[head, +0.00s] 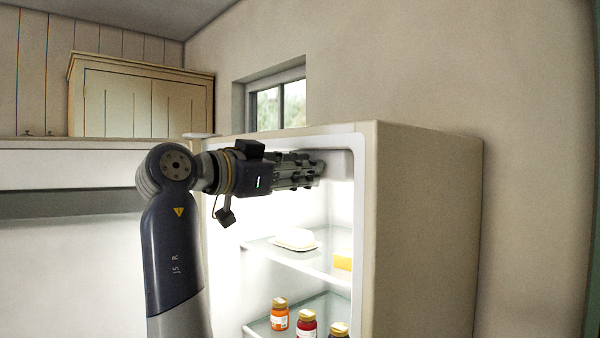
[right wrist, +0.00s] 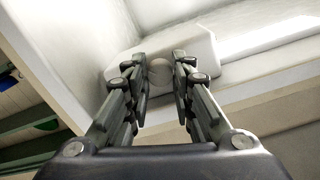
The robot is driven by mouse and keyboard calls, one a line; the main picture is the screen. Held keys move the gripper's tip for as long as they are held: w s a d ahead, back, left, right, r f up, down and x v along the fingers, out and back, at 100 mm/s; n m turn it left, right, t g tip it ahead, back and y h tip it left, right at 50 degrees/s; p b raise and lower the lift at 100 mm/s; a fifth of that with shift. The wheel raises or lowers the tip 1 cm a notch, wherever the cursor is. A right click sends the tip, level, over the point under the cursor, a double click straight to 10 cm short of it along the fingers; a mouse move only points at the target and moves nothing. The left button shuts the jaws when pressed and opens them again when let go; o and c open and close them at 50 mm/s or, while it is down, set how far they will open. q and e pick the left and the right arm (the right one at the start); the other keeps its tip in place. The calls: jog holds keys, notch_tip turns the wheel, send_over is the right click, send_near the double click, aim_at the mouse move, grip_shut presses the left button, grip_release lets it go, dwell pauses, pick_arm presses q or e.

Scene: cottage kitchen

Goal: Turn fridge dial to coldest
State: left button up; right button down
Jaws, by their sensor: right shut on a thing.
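The fridge (head: 425,230) stands open, with its lit inside facing me. In the right wrist view the dial (right wrist: 160,72) is a pale round knob on a white housing (right wrist: 203,48) at the top of the inside. My right gripper (head: 318,168) reaches into the top of the fridge. In the right wrist view its fingers (right wrist: 160,75) are shut on the dial, one on each side. The fingers hide part of the dial, and I cannot read any marks on it. In the head view the gripper covers the dial. My left gripper is not in view.
A glass shelf below the gripper holds a white covered dish (head: 296,239) and a yellow block (head: 343,262). A lower shelf holds jars, one with an orange label (head: 279,314). The fridge's side wall is close right of the gripper.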

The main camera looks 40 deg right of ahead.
jog(key=shift+m, duration=0.4)
jog(key=c, duration=1.6)
grip_release()
jog(key=shift+o, duration=1.3)
jog(key=shift+d, duration=0.2)
jog(key=a, duration=1.2)
jog(key=shift+s, duration=0.4)
